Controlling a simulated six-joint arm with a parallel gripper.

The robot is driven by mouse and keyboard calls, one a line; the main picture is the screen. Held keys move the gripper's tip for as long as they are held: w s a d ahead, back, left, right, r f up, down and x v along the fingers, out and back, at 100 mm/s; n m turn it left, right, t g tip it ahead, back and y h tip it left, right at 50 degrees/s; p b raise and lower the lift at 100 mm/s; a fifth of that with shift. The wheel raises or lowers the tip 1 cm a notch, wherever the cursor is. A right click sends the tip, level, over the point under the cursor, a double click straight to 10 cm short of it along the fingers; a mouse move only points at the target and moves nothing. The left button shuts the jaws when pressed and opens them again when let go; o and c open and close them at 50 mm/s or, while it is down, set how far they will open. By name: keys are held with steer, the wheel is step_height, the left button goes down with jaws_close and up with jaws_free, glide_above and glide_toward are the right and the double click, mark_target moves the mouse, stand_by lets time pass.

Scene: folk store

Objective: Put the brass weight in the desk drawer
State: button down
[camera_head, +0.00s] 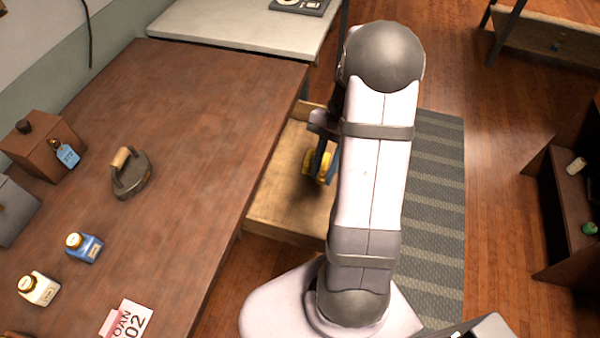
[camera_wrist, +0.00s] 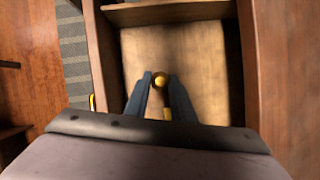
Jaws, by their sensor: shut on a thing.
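The brass weight (camera_head: 317,164) is a small golden piece at my gripper's fingers in the head view, partly hidden by my arm. Its round knob (camera_wrist: 160,80) shows between the fingertips in the wrist view. My gripper (camera_wrist: 160,84) is shut on the brass weight. The desk drawer (camera_head: 290,212) is pulled open from the desk's right side, with a light wooden bottom. In the wrist view the drawer bottom (camera_wrist: 200,50) lies beneath the weight and fingers. I cannot tell whether the weight touches it. My arm covers the drawer's right part in the head view.
On the desk (camera_head: 200,100) are a flat iron (camera_head: 130,178), a blue bottle (camera_head: 84,247), a white bottle (camera_head: 39,288), a wooden box (camera_head: 42,150) and a pink-and-white card (camera_head: 128,320). A striped rug (camera_head: 436,200) lies on the floor. A shelf (camera_head: 560,210) stands at right.

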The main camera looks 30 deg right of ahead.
steer(key=shift+m, duration=0.3)
steer(key=shift+f+p, duration=0.5)
steer(key=shift+f, duration=4.5)
steer(key=shift+f, duration=0.1)
steer(key=c, duration=1.5)
jaws_free()
